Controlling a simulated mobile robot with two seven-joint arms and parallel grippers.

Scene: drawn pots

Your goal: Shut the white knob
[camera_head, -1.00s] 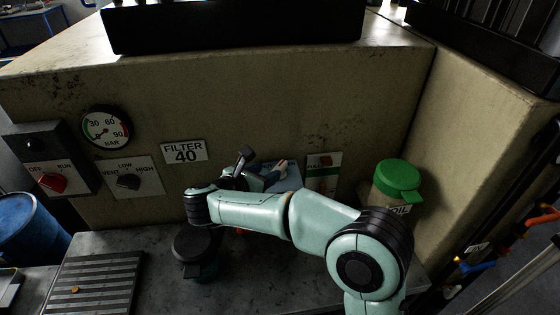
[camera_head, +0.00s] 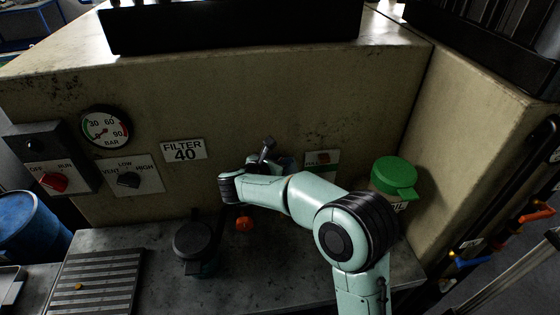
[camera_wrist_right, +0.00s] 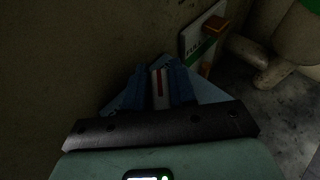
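The white knob (camera_wrist_right: 158,88) carries a red stripe and stands on a pale blue plate (camera_wrist_right: 208,90) on the wall, in the right wrist view. The blue fingers of my right gripper (camera_wrist_right: 158,80) lie along both sides of it, with no clear gap, so they look shut on it. The plate's edges run slanted to the gripper. In the head view my right arm (camera_head: 265,193) reaches left across the bench to the wall and hides the knob. My left gripper is not in view.
A label plate with an orange part (camera_wrist_right: 215,25) is close right of the gripper. A green-lidded container (camera_head: 395,177) stands behind my right arm. A dark-lidded pot (camera_head: 192,240) and an orange item (camera_head: 244,223) are below. Two switches and a gauge (camera_head: 105,127) are on the left wall.

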